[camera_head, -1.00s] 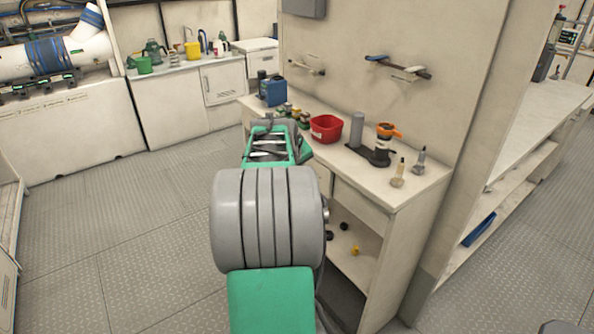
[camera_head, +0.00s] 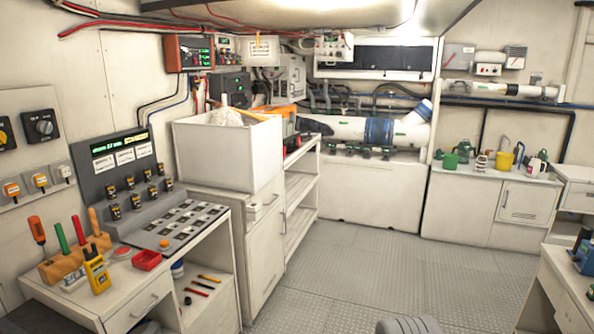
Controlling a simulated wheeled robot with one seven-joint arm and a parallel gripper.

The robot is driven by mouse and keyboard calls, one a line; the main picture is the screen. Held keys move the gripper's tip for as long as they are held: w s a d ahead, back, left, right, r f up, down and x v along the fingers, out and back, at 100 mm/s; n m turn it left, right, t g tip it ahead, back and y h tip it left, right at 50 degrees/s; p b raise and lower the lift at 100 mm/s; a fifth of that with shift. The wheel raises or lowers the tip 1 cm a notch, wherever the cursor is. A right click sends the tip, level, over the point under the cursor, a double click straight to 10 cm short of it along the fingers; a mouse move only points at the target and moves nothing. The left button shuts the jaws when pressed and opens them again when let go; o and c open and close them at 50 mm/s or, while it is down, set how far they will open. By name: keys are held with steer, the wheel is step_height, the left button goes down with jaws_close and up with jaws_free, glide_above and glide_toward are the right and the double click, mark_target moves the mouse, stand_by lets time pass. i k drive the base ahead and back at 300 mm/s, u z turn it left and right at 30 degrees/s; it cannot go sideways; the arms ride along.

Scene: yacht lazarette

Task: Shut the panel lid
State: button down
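No part is clearly marked as the panel lid. A dark grey panel (camera_head: 118,160) with a green-lit display and white labels stands tilted up behind a low switch console (camera_head: 175,222) on the left bench. I cannot tell whether this upright panel is a hinged lid. A wall cabinet (camera_head: 375,57) with a dark front hangs at the back; whether it has a lid is unclear. My gripper is out of view; only a grey rounded piece of my arm shows at the bottom edge.
The left bench (camera_head: 150,285) holds a tool block (camera_head: 75,262), a yellow meter (camera_head: 95,270) and a red tray (camera_head: 146,260). A white bin (camera_head: 228,150) stands beyond. The floor (camera_head: 370,275) ahead is clear. Another bench (camera_head: 560,275) edges in at right.

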mark_target(269, 54)
steer(key=z, duration=0.5)
steer(key=k, duration=0.6)
steer(key=z, duration=0.5)
steer(key=i, duration=3.7)
steer(key=u, duration=0.3)
steer(key=i, duration=1.75)
steer(key=u, duration=0.75)
steer(key=i, duration=1.5)
steer(key=u, duration=1.85)
steer(key=i, duration=1.4)
steer(key=u, duration=0.9)
